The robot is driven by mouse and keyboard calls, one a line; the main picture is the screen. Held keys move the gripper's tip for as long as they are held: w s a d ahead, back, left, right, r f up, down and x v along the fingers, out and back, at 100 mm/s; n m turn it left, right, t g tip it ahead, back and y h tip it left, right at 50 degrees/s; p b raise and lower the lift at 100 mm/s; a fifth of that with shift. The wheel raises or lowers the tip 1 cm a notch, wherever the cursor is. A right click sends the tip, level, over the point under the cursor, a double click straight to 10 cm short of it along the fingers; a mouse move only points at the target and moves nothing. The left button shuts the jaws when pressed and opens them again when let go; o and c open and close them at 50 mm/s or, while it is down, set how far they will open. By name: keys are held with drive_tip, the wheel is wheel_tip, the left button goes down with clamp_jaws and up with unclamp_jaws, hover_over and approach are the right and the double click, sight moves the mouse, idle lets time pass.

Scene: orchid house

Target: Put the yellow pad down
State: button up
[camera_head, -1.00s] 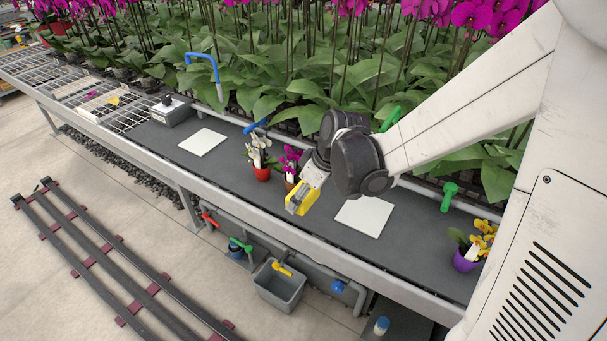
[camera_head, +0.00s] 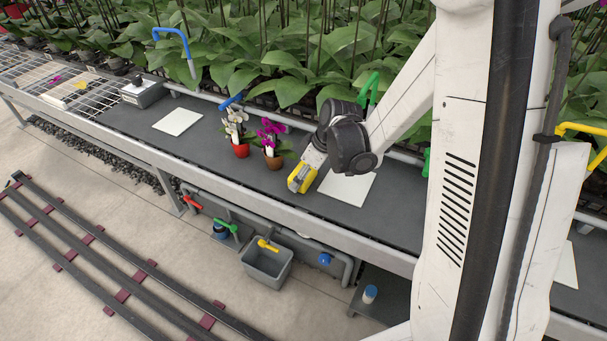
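My gripper (camera_head: 301,180) hangs at the front edge of the bench, to the right of the potted orchids. Yellow surfaces with a grey part between them show at its tip. They are too small to tell whether they are the yellow pad held in the fingers or part of the gripper itself. The finger opening cannot be made out.
A white-flowered orchid in a red pot (camera_head: 240,150) and a purple one in a brown pot (camera_head: 273,163) stand left of my gripper. A grey bin (camera_head: 266,263) is below.

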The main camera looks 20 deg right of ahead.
drive_tip(key=shift+f, duration=0.1)
drive_tip(key=o, duration=1.5)
